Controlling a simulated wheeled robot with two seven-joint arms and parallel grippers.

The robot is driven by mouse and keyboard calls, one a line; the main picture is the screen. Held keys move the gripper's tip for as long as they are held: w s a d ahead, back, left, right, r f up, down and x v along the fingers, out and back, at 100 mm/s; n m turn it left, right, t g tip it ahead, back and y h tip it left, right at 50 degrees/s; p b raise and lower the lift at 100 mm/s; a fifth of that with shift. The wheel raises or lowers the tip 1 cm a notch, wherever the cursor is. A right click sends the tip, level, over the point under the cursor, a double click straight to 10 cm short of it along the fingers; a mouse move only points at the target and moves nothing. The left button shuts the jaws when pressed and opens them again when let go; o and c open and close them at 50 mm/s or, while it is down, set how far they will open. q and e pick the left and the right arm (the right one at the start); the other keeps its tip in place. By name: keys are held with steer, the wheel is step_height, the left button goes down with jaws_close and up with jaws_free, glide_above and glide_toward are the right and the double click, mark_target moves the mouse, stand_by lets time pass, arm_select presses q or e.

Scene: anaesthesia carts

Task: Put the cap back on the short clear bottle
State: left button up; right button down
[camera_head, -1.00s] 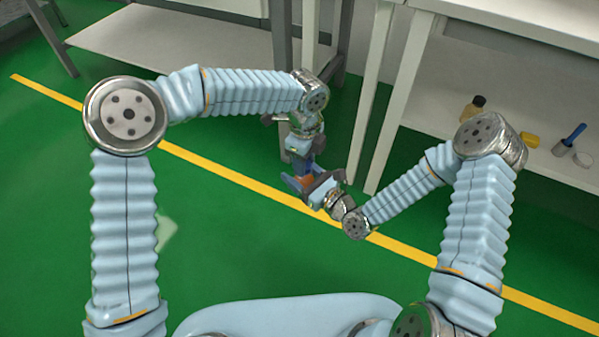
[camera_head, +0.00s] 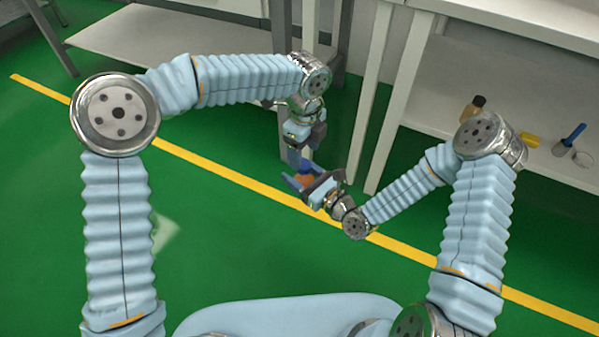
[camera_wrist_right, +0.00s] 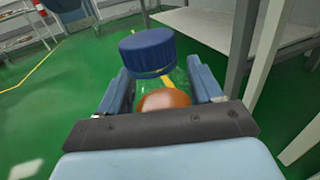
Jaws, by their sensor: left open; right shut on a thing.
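My right gripper (camera_head: 307,186) is shut on the short clear bottle, whose orange-brown part (camera_head: 304,180) shows between its fingers. The right wrist view shows the same orange-brown part (camera_wrist_right: 165,100) between the two blue fingers. The blue cap (camera_wrist_right: 147,52) is at the bottle's top end, with a see-through stretch below it; how tightly it sits I cannot tell. In the head view the cap (camera_head: 305,167) is just above the orange part. My left gripper (camera_head: 304,148) is open and empty, a little above the cap and apart from it.
A shelf (camera_head: 440,95) at the right holds an amber bottle with a dark cap (camera_head: 473,109), a yellow item (camera_head: 530,139), a blue-handled item (camera_head: 573,135) and a small clear round item (camera_head: 583,158). White table legs stand behind my grippers. Green floor around is clear.

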arm_select(q)
step_height(320, 180, up, 8)
stand_by(0.5)
steer(key=s+a+f+n+g, duration=0.2)
steer(key=s+a+f+n, duration=0.1)
steer(key=a+f, duration=0.65)
steer(key=s+f+n+h, duration=0.3)
steer(key=s+f+n, duration=0.4)
steer(key=f, duration=0.4)
steer(key=s+f+n+h, duration=0.2)
steer(key=s+f+n, duration=0.2)
steer(key=f+n, duration=0.6)
steer(key=s+a+f+n+t, duration=0.2)
steer(key=s+a+f+n, duration=0.3)
steer(key=a+n, duration=0.2)
steer(key=shift+s+n+t+y, duration=0.2)
steer(key=shift+n+t+y, duration=0.1)
steer(key=shift+n+y, duration=0.15)
